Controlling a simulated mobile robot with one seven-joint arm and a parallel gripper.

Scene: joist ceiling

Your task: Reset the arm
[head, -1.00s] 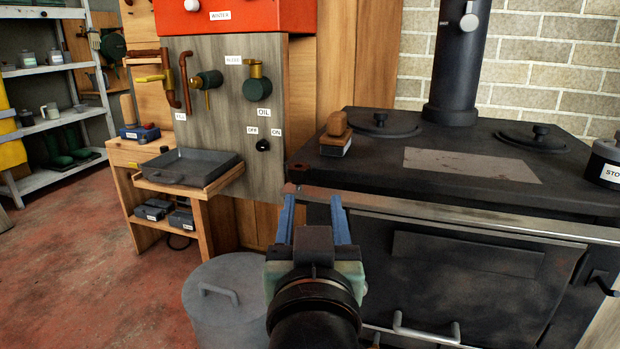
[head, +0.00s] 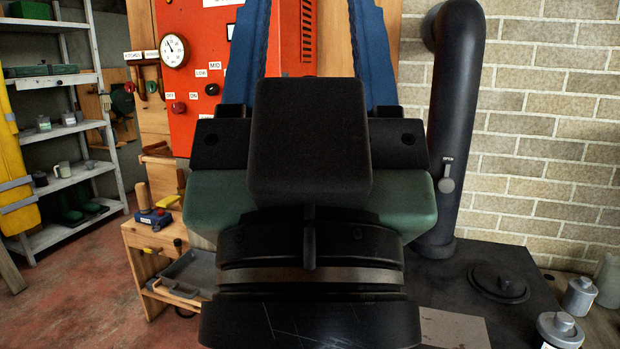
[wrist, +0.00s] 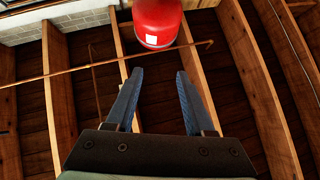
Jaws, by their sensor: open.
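My gripper (wrist: 157,78) is open and empty. In the wrist view its two blue fingers stand apart and point up at the ceiling joists, with nothing between them. In the head view my gripper is large and close to the camera, its blue fingers reaching past the top edge. It hides the middle of the red panel and much of the stove behind it.
A red cylinder (wrist: 157,22) hangs near the joists, beyond the fingertips. A red panel with a gauge (head: 174,51), a black stovepipe (head: 456,120), the stove top (head: 455,290), a grey tray (head: 190,272) and a white shelf (head: 100,100) stand around. Red floor (head: 80,280) is clear at left.

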